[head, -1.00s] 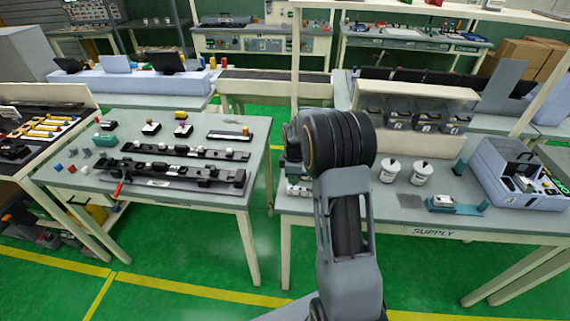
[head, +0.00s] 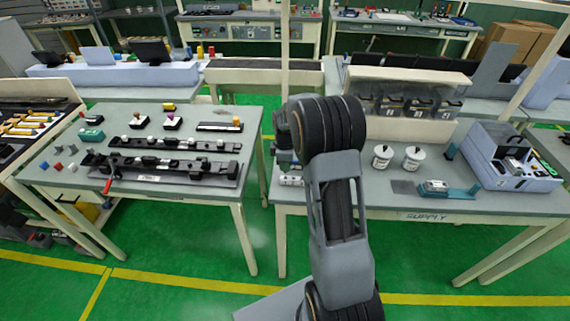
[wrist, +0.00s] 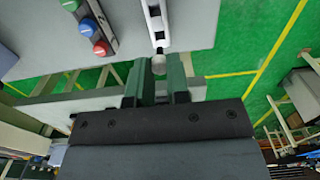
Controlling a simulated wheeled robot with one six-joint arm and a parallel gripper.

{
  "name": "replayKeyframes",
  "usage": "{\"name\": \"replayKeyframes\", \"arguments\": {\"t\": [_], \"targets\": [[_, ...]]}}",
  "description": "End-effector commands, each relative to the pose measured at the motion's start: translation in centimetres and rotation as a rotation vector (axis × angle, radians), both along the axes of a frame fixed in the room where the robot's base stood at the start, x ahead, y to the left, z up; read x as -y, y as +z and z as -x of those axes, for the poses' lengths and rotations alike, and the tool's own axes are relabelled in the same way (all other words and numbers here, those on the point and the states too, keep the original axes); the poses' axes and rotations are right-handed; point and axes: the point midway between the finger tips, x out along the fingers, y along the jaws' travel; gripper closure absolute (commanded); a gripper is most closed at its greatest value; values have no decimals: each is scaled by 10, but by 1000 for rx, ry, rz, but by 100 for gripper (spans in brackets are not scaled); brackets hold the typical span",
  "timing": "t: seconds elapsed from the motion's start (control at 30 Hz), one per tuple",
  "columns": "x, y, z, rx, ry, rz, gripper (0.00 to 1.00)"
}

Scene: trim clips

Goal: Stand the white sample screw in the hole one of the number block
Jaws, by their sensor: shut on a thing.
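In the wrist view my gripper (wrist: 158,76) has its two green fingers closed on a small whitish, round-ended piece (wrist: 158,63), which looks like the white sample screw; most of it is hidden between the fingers. I cannot read any numbers or make out hole one. In the head view a small white block (head: 291,180) shows at the supply table's left front edge. My arm hides the gripper there.
A rail with blue, green and red round pieces (wrist: 93,34) lies left of the white block in the wrist view. On the supply table (head: 340,193) stand two white tubs (head: 398,158), a teal fixture (head: 447,189) and a grey case (head: 512,157). Green floor separates the left table (head: 215,195).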

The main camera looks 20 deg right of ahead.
Motion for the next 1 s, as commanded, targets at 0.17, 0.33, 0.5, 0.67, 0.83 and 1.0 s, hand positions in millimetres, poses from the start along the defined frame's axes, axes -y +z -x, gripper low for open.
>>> {"name": "replayKeyframes", "arguments": {"t": [0.17, 0.33, 0.5, 0.67, 0.83, 1.0], "targets": [[0, -4, 0, 0, -1, 0, 100], [0, -8, 0, 0, -1, 0, 100], [0, -11, 0, 0, -1, 0, 100], [0, -15, 0, 0, -1, 0, 100], [0, -18, 0, 0, -1, 0, 100], [0, -22, 0, 0, -1, 0, 100]]}}
